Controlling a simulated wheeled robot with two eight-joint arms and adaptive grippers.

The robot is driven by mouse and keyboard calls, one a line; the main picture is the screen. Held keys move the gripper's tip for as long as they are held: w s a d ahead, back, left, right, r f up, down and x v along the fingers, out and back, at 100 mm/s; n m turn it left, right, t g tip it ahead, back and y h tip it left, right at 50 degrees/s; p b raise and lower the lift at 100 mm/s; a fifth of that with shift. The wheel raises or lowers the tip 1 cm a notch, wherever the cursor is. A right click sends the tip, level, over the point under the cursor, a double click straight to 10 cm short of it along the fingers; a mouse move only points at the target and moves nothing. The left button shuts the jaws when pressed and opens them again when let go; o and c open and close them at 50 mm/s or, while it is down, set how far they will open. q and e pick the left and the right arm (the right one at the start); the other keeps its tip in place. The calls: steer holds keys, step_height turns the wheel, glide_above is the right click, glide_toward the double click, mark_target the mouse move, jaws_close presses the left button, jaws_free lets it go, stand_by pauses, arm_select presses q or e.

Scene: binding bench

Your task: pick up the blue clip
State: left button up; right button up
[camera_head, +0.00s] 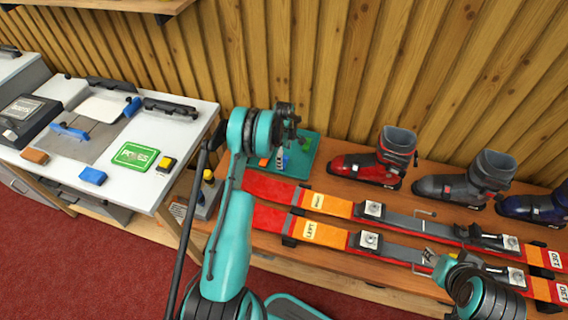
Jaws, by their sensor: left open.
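A small blue clip (281,161) appears to lie on the green tray (306,165) at the back of the wooden bench, near an orange piece (263,162). It is very small, and my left gripper partly hides it. My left gripper (286,138) is open and hangs over the left part of the tray, close above the blue clip. I cannot tell whether its fingers touch anything. My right gripper (432,259) is low at the right, beside the front ski. Its fingers are too small and unclear to read.
Two red and orange skis (325,235) lie along the bench. Several ski boots, including a red one (370,168), stand behind them. A white table (130,190) at the left holds a blue block (92,176) and a green card (135,156). A wooden wall closes the back.

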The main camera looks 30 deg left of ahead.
mark_target(284, 161)
arm_select(q)
step_height(284, 161, down, 2)
steer(key=shift+w+f, duration=0.1)
steer(key=shift+s+d+r, duration=0.1)
steer(key=shift+s+r, duration=0.1)
steer(key=c, duration=1.6)
jaws_close()
steer(key=shift+f, duration=0.15)
